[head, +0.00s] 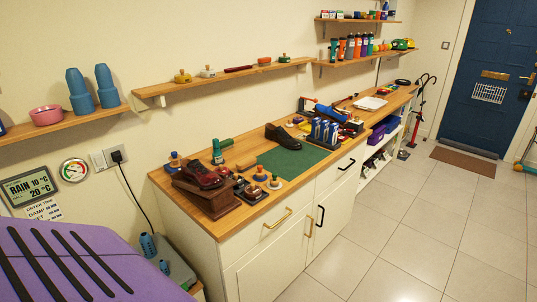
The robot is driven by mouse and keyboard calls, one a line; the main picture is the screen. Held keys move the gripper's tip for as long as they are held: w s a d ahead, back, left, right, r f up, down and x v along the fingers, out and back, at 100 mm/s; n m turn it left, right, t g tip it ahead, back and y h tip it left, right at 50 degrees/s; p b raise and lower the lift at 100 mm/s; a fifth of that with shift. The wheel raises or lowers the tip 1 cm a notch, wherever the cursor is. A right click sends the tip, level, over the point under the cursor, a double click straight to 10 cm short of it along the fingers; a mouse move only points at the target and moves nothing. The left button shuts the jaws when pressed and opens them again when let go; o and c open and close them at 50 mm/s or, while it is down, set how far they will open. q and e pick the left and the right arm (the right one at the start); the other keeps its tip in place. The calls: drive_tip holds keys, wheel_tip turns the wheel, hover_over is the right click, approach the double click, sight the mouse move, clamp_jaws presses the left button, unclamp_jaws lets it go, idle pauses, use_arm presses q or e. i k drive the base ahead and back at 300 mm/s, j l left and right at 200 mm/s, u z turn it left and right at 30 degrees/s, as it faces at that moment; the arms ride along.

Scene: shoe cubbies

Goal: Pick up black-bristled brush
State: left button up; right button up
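I cannot clearly pick out the black-bristled brush, because the bristles are too small to tell. Several small round-knobbed items that look like brushes or daubers stand near the counter's front left, one of them (274,182) at the right of the group. A dark red shoe (205,174) sits on a brown wooden stand (208,203) beside them. On the long wall shelf (222,77) lie small brush-like items, among them a yellow-topped one (182,77) and a long dark red one (238,69). Neither of my grippers is in view.
The wooden counter (240,218) runs along the wall, with a green mat (290,163), a black shoe (283,137) and blue cans (323,131). A purple surface with dark slots (70,262) fills the lower left. The tiled floor (400,235) at right is clear.

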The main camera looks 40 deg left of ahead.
sight(243, 166)
drive_tip(key=i, duration=1.7)
drive_tip(key=i+u, duration=0.2)
drive_tip(key=i, duration=0.2)
drive_tip(key=i+l+u, duration=0.2)
drive_tip(key=i, duration=0.2)
drive_tip(key=i+l+u, duration=0.15)
drive_tip(key=i, duration=0.3)
drive_tip(key=u, duration=1.85)
